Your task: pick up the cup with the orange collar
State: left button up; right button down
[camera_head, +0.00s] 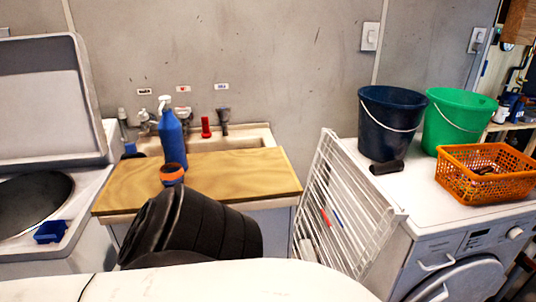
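Neither of my grippers can be made out in the head view. I see nothing touching the cup from above.
Behind the board is a sink (250,134) with taps and a red bottle (206,127). A white drying rack (345,205) leans right of the board. A navy bucket (388,125), green bucket (455,120) and orange basket (488,172) stand on the washer.

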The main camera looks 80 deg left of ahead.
aim_at(172, 176)
jog(key=u, duration=2.25)
